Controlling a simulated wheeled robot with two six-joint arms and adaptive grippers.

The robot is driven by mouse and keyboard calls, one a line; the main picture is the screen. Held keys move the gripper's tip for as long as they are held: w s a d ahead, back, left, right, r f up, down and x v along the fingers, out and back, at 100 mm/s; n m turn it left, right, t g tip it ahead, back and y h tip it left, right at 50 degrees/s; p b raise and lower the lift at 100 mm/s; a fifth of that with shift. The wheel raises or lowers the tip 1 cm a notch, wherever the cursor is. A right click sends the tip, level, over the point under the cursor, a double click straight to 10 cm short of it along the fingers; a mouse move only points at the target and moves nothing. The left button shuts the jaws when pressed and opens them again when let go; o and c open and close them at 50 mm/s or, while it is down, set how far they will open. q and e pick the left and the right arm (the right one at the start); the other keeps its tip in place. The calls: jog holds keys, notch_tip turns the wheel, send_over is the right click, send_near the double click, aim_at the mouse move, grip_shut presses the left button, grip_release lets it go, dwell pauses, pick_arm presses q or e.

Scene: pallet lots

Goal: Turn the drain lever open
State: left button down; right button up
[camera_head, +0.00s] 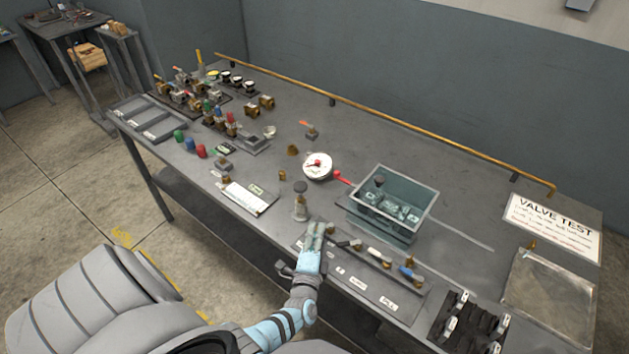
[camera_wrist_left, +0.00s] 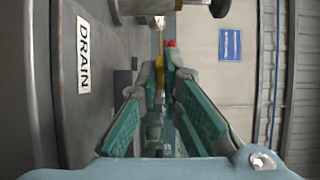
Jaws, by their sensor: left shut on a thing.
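My left gripper (camera_head: 314,232) is at the front edge of the bench, at the left end of a low valve panel (camera_head: 365,285). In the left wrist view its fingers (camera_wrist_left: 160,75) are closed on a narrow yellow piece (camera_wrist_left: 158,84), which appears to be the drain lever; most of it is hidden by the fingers. A white DRAIN label (camera_wrist_left: 83,55) is on the grey surface beside the fingers. In the head view the lever is hidden behind the gripper. My right gripper is not in view.
Valves with coloured handles, including a blue one (camera_head: 407,271), line the panel right of my gripper. A grey cylinder (camera_head: 300,207) stands close behind my gripper. Fittings crowd the bench's far left.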

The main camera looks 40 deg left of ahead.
pick_arm(q)
jog(key=shift+d+n+g+y, duration=0.4)
jog(key=shift+n+g+y, duration=0.45)
jog(key=shift+y, duration=0.35)
jog(key=shift+d+f+n+g+y+b, duration=0.1)
jog(key=shift+d+n+g+y+b, duration=0.1)
jog(key=shift+n+g+y+b, duration=0.35)
jog(key=shift+d+n+g+y+b, duration=0.2)
jog(key=shift+n+g+y+b, duration=0.2)
jog(key=shift+n+g+y, duration=0.15)
jog(key=shift+d+n+g+y+b, duration=0.2)
jog(key=shift+n+g+y+b, duration=0.25)
jog(key=shift+g+y, duration=0.1)
jog(key=shift+d+n+g+y+b, duration=0.3)
jog(key=shift+n+g+y+b, duration=0.25)
jog(key=shift+n+g, duration=0.4)
jog(key=shift+s, duration=0.1)
jog(key=c, duration=2)
grip_release()
jog(key=shift+c, duration=0.2)
